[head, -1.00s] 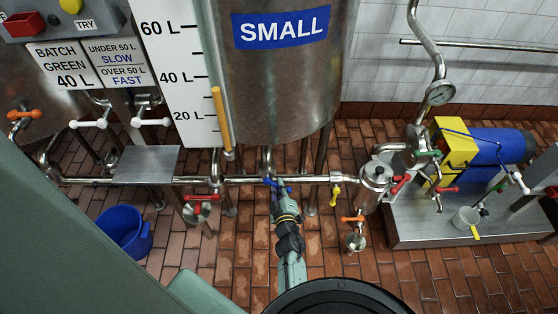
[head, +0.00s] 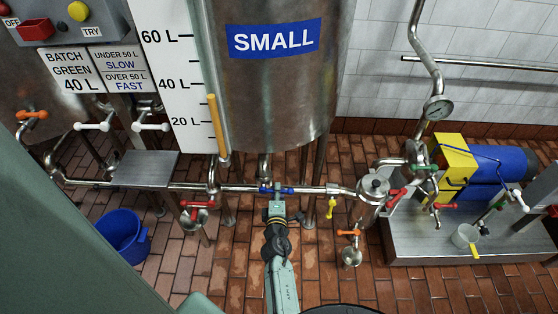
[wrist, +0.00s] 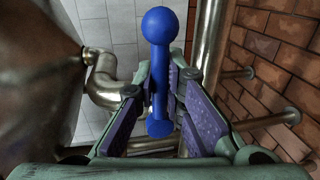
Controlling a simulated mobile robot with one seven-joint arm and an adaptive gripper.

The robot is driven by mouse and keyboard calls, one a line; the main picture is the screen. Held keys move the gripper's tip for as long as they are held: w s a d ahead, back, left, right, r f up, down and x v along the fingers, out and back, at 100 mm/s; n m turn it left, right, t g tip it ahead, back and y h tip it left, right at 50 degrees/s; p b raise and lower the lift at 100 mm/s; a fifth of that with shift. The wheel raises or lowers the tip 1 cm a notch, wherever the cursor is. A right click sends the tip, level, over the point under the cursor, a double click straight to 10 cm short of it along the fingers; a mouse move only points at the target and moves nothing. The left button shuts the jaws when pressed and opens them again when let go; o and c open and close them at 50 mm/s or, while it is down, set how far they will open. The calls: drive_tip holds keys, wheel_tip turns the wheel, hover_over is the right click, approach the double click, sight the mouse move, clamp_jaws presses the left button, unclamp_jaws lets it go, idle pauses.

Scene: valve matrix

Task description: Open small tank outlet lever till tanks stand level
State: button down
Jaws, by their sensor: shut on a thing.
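The small tank (head: 270,95), labelled SMALL, stands upright at centre in the head view. Beside its scale (head: 170,70) a yellow level column (head: 217,125) has its top a little below the 40 L mark. The blue outlet lever (head: 287,190) is under the tank at the pipe and lies nearly along it. My gripper (head: 278,192) is shut on this lever. In the wrist view the blue lever (wrist: 158,70), with a round knob at its end, sits between the two purple finger pads of my gripper (wrist: 160,95). The valve body is largely hidden by my gripper.
A red-handled valve (head: 196,206) is to the left, a yellow lever (head: 331,207) and an orange-handled valve (head: 349,233) to the right. A steel pump platform (head: 420,245) stands at right and a blue bucket (head: 122,236) at left. Tiled floor is open between.

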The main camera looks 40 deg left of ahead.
drive_tip(key=shift+w+r, duration=0.1)
idle(0.3)
drive_tip(key=c, duration=1.7)
unclamp_jaws()
drive_tip(key=shift+o, duration=0.2)
wheel_tip(320, 180, up, 2)
drive_tip(key=shift+r, duration=0.1)
drive_tip(key=o, duration=1)
wheel_tip(320, 180, up, 8)
drive_tip(key=shift+w+a, duration=0.1)
drive_tip(key=shift+a, duration=0.05)
drive_tip(key=shift+c, duration=0.2)
drive_tip(key=shift+r, duration=0.4)
drive_tip(key=c, duration=0.8)
drive_tip(key=shift+f, duration=0.2)
drive_tip(key=shift+c, duration=0.8)
drive_tip(key=shift+f, duration=0.2)
